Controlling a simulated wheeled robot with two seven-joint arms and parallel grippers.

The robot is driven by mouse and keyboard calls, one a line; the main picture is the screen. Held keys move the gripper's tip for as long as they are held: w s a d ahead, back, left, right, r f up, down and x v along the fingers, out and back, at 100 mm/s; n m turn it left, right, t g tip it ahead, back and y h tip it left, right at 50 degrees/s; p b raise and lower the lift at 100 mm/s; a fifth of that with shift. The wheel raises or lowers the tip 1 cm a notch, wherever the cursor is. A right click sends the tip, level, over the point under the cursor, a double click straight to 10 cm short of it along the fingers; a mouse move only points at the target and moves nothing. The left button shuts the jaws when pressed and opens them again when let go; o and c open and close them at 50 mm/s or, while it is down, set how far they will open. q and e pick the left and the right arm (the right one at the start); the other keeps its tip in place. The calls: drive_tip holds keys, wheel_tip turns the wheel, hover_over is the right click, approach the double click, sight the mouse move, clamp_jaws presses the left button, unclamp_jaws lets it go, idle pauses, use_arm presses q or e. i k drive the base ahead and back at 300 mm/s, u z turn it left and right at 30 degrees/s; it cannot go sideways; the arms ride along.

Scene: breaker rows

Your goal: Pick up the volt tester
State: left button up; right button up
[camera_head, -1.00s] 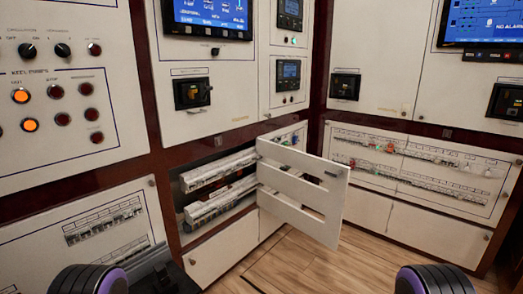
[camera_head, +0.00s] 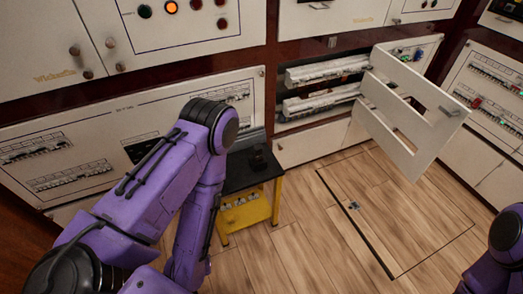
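A small dark object (camera_head: 258,157) stands on the black top of a low yellow stand, just right of my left arm. It may be the volt tester, but it is too small and dark to tell. My purple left arm reaches in from the lower left and bends down in front of the stand, hiding part of it. Its gripper is not in view. Only a small part of my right arm shows at the lower right edge, and its gripper is not in view either.
The yellow stand with a black top (camera_head: 240,182) is beside the cabinets. A slotted white panel door (camera_head: 410,110) hangs open to the right, in front of breaker rows (camera_head: 325,72). The wooden floor (camera_head: 320,240) in the middle is clear.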

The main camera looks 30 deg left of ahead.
sight(257, 149)
drive_tip(key=z, duration=0.55)
drive_tip(key=i, duration=1.05)
drive_tip(key=u, duration=1.65)
